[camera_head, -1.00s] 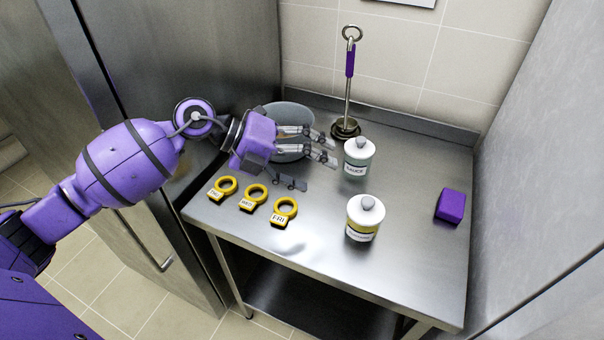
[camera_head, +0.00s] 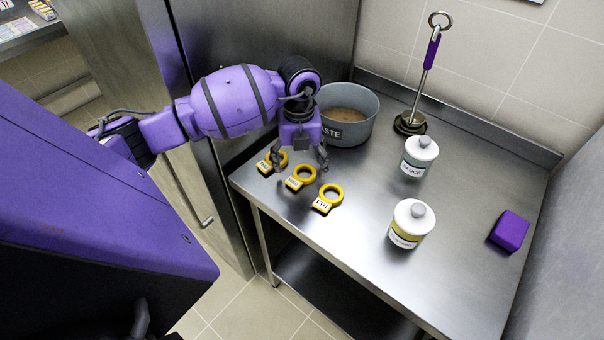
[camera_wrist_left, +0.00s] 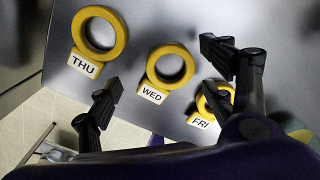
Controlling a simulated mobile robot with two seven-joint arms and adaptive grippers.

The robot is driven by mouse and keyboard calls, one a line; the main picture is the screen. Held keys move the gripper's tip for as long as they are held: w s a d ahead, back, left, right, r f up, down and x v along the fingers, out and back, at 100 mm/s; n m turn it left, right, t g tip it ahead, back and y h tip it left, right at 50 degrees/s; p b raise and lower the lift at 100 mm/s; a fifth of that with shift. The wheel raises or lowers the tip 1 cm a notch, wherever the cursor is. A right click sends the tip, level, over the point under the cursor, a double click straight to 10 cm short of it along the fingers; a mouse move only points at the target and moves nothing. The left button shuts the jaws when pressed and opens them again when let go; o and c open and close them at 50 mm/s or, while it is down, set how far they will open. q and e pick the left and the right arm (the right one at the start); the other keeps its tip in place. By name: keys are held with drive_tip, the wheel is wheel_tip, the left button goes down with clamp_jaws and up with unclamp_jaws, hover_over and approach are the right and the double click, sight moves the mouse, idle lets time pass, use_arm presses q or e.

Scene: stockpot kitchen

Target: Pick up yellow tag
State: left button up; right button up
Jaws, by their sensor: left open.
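Three yellow ring tags with white labels lie in a row on the steel table: the THU tag (camera_head: 264,167), the WED tag (camera_head: 294,183) and the FRI tag (camera_head: 321,206). My left gripper (camera_head: 300,160) is open and points down above the row, around the THU and WED tags. In the left wrist view, the THU tag (camera_wrist_left: 85,66), WED tag (camera_wrist_left: 152,94) and FRI tag (camera_wrist_left: 200,122) all show. The WED tag appears between the open fingers (camera_wrist_left: 163,75); a finger partly hides the FRI tag. The gripper holds nothing. My right gripper is out of view.
A grey waste pot (camera_head: 358,128) stands just behind the gripper. A plunger-like tool (camera_head: 428,62) stands upright at the back. A sauce jar (camera_head: 417,165), a second lidded jar (camera_head: 409,225) and a purple block (camera_head: 509,231) stand to the right. The table's front middle is clear.

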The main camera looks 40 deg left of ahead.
use_arm(q)
drive_tip(key=shift+f, duration=0.8)
drive_tip(key=shift+c, duration=0.5)
drive_tip(key=c, duration=1.3)
